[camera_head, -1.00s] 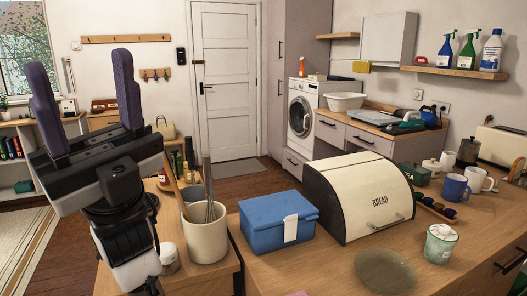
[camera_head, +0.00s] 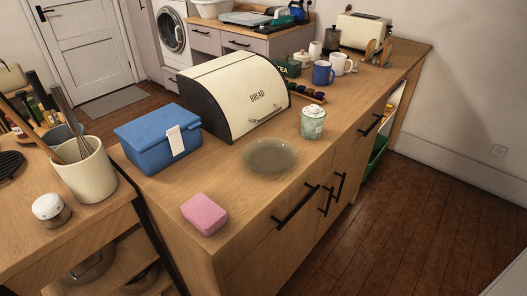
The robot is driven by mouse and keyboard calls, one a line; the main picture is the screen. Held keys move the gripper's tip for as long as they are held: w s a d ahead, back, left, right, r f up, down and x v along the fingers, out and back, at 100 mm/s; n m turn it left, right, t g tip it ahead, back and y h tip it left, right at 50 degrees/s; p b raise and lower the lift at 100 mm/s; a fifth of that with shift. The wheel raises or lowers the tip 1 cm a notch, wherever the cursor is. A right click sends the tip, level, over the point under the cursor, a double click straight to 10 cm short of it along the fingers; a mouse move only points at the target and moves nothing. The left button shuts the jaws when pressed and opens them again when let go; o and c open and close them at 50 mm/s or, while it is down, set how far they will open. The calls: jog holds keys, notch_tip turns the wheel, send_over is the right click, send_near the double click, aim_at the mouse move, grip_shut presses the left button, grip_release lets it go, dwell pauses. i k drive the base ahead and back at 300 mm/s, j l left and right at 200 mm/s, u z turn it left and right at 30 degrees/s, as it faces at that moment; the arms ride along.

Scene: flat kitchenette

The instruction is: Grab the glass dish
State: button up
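The glass dish (camera_head: 269,157) is a round, shallow, see-through greyish dish. It lies flat on the wooden counter, in front of the bread box and left of the green-white cup. It looks empty, and nothing covers it. My gripper is not in the current head view, so its opening cannot be seen now.
Near the dish stand the cream bread box (camera_head: 235,95), a greenish cup (camera_head: 313,122), a blue box (camera_head: 158,138) and a pink sponge (camera_head: 204,214). Mugs (camera_head: 323,73) stand farther back. Drawer handles (camera_head: 295,205) stick out below the counter edge. The floor (camera_head: 400,230) at right is clear.

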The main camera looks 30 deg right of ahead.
aim_at(267, 156)
jog(key=i+j+z, duration=0.1)
jog(key=j, duration=0.6)
jog(key=j+z, duration=0.15)
jog(key=j, duration=0.55)
jog(key=z, duration=1.25)
jog(key=i+j+z, duration=0.15)
jog(key=i+j, duration=0.3)
